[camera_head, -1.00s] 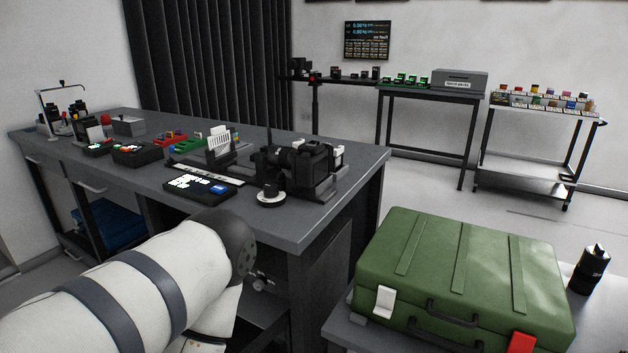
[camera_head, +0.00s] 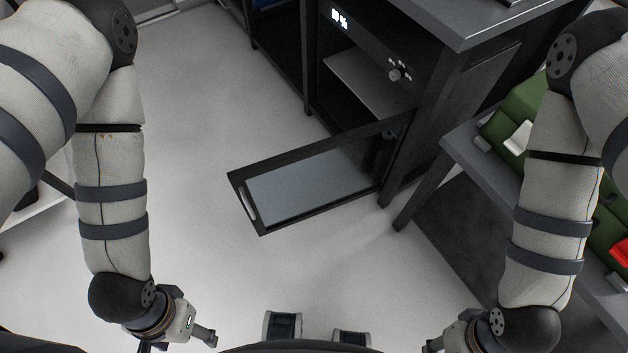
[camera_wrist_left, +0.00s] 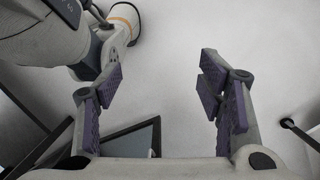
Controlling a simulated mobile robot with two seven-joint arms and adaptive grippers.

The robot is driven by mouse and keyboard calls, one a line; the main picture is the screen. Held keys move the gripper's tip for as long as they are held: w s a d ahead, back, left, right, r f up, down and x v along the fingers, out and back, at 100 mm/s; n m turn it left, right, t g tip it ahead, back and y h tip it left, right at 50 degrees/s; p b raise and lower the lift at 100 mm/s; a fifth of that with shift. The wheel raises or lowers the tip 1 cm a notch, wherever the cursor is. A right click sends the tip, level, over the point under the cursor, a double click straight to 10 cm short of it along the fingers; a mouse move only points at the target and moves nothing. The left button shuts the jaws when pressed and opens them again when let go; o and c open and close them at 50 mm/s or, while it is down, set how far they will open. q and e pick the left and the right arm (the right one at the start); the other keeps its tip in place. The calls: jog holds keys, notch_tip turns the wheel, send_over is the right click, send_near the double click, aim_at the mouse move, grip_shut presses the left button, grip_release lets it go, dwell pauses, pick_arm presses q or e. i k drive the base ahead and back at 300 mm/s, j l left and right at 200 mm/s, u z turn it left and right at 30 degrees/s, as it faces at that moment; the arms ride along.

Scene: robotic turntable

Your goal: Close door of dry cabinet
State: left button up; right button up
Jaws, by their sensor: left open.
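The dry cabinet (camera_head: 430,95) is built under the dark workbench, with a lit display and a knob on its front. Its dark-framed glass door (camera_head: 310,175) stands wide open, swung out over the floor. A light handle (camera_head: 250,203) sits at the door's free end. My left gripper (camera_head: 207,338) is low in the head view, apart from the door. In the left wrist view its purple-padded fingers (camera_wrist_left: 162,95) are spread with nothing between them. A dark-framed panel, seemingly the door, shows at that view's lower left. My right gripper (camera_head: 432,345) is at the bottom edge, mostly cut off.
A side table (camera_head: 465,165) with a green case (camera_head: 525,110) stands right of the cabinet, close to my right arm. Another bench section with an open bay lies to the cabinet's left. The pale floor (camera_head: 205,115) around the door's free end is clear.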

aim_at(237, 178)
jog(key=k+l+u, duration=0.7)
jog(key=k+l, duration=0.05)
jog(key=l, duration=0.05)
